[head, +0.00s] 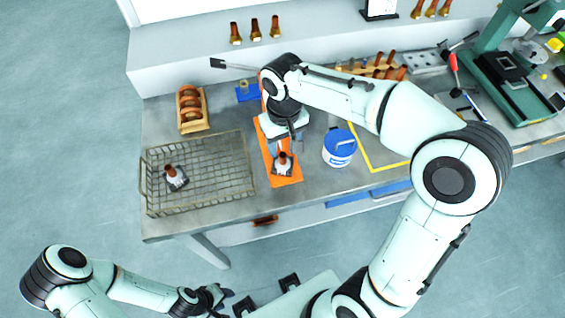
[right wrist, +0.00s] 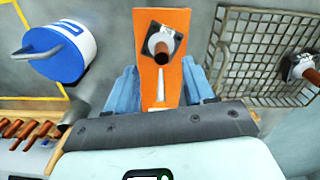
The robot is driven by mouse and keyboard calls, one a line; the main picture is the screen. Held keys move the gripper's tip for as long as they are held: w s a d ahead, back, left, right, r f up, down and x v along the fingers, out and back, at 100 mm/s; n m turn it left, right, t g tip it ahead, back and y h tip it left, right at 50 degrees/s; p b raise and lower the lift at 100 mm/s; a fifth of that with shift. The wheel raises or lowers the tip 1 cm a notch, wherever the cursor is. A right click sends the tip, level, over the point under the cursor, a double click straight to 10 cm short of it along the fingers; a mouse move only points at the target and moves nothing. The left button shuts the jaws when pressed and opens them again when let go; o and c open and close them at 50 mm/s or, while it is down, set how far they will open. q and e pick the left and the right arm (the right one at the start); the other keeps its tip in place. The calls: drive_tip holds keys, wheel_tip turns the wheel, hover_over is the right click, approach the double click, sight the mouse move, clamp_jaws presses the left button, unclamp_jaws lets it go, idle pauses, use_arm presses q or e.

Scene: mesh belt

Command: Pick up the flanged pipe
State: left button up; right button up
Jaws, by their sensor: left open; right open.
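A flanged pipe (head: 282,163), a brown pipe on a white collar and a dark square plate, stands on an orange board (head: 292,181) on the workbench. It also shows in the right wrist view (right wrist: 162,43). A second flanged pipe (head: 175,177) lies in the wire basket (head: 205,204) at the left. My right gripper (head: 284,144) is open above the board, just behind the first pipe. My left gripper (head: 216,301) is open and empty, off the bench's front.
A white and blue bucket (head: 339,150) stands right of the board. A wooden holder with brown rings (head: 191,109) stands behind the basket. Several brown-handled tools (head: 375,68) lie at the back. A green machine (head: 505,80) occupies the right end.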

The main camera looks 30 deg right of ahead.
sight(283, 155)
drive_tip(key=shift+w+f, duration=0.1)
drive_tip(key=shift+f, duration=0.6)
wheel_tip(283, 155, down, 5)
drive_tip(key=shift+a, duration=0.1)
drive_tip(key=shift+c, duration=0.3)
clamp_jaws()
